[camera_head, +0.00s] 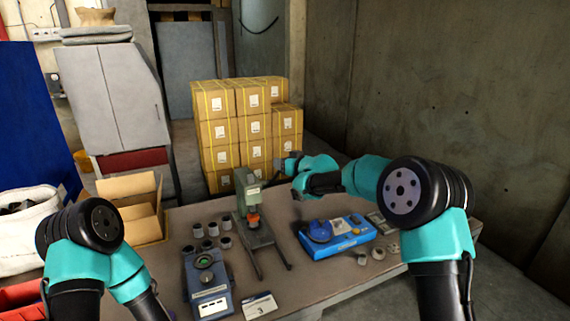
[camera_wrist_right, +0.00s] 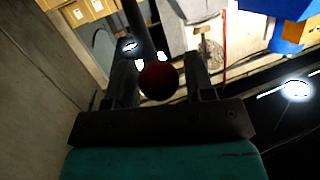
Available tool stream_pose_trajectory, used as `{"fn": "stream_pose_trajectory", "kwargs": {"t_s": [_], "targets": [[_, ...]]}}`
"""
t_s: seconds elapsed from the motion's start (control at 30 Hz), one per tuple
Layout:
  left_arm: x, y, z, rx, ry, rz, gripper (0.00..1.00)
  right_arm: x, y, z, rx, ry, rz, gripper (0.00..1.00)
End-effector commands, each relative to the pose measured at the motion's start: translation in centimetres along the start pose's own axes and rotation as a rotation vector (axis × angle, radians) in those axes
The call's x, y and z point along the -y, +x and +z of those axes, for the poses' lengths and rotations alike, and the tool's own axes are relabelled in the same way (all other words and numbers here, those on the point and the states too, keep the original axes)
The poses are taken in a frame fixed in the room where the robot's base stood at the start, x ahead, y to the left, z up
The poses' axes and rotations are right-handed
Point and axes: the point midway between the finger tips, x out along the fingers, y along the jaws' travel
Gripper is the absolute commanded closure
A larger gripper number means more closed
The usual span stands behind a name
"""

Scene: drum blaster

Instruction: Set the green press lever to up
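The green press (camera_head: 246,190) stands upright on the table in the head view, with an orange part (camera_head: 253,217) below its head. Its lever is not clear there, near my right gripper (camera_head: 281,166). In the right wrist view, a dark rod, likely the press lever (camera_wrist_right: 138,28), ends in a dark red ball knob (camera_wrist_right: 158,80). The knob lies between the two fingers of my right gripper (camera_wrist_right: 160,82). The fingers are apart, with a gap at the right of the knob; contact on the left cannot be told. My left gripper is not in view; only my left arm shows.
A blue device (camera_head: 206,283) and several small cups (camera_head: 212,229) stand left of the press. A blue box (camera_head: 340,238) with parts lies right of it. An open carton (camera_head: 143,220) is at the left, and stacked cartons (camera_head: 240,130) stand behind the table.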

Motion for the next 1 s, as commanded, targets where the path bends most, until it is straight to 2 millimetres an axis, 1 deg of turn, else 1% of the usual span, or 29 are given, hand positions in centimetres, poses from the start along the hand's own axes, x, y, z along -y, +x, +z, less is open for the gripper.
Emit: {"fn": "stream_pose_trajectory", "kwargs": {"t_s": [0.03,0.13,0.4,0.57,0.77,1.0], "targets": [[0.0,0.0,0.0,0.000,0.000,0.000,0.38,0.0,0.0,0.0,0.000,0.000,0.000,0.46],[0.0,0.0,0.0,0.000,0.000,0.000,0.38,0.0,0.0,0.0,0.001,0.000,0.000,0.38],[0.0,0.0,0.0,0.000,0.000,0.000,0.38,0.0,-0.1,0.1,0.001,0.000,0.001,0.38],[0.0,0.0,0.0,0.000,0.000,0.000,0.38,-0.1,-0.9,0.0,0.001,0.000,0.001,0.38],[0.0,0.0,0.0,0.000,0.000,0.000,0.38,0.0,-3.3,0.0,0.001,0.001,0.001,0.38],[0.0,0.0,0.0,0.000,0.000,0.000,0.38,-0.1,-7.3,-0.1,0.000,0.001,0.002,0.38]]}}
